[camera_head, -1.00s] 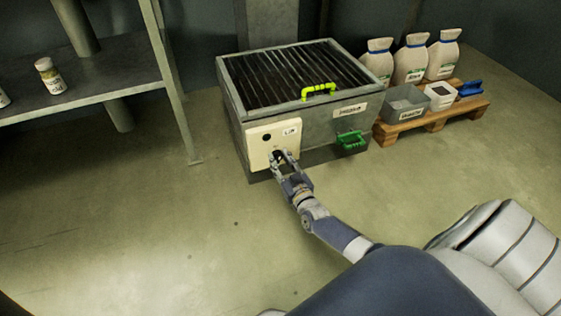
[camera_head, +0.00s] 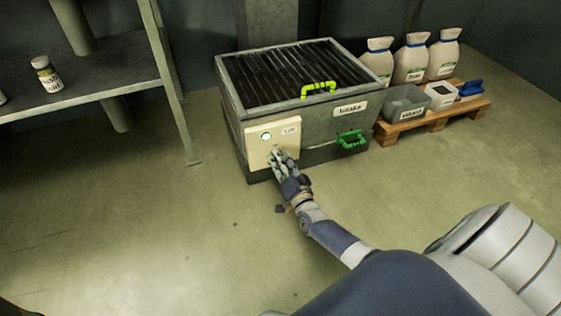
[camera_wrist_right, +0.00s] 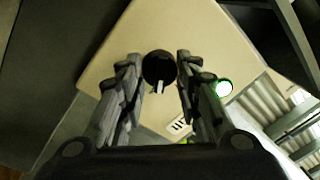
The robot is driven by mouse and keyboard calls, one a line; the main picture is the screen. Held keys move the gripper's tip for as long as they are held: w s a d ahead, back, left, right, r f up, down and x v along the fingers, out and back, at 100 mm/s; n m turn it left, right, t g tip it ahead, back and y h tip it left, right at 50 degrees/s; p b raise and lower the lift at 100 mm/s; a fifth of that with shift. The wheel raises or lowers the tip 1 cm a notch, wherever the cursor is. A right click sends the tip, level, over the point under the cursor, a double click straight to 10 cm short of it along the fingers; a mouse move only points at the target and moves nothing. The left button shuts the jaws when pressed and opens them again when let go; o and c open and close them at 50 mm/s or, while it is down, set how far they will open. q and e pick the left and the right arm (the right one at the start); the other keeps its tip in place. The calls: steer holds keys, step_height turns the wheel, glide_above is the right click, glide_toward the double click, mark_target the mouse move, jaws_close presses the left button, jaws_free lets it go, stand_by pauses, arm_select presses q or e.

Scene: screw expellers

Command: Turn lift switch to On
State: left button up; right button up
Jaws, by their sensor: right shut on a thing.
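The cream switch panel (camera_head: 257,152) with a "Lift" label (camera_head: 290,130) is on the front left of the grey metal box. Its round indicator (camera_head: 266,136) glows pale green and also shows lit in the wrist view (camera_wrist_right: 223,88). The black rotary switch (camera_wrist_right: 158,66) with a light pointer mark sits between my right fingers in the wrist view. My right gripper (camera_head: 278,156) is at the panel, shut on the switch; its hand hides the switch in the head view. My left gripper is not in view.
The box has a slatted top and a lime handle (camera_head: 318,88); a green handle (camera_head: 351,140) is on its front. A pallet (camera_head: 432,121) with bags and bins stands at right, a shelf (camera_head: 100,80) at left. The floor in front is mostly clear.

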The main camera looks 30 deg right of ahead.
steer(key=shift+m, duration=0.5)
steer(key=o, duration=1.1)
steer(key=v, duration=1.2)
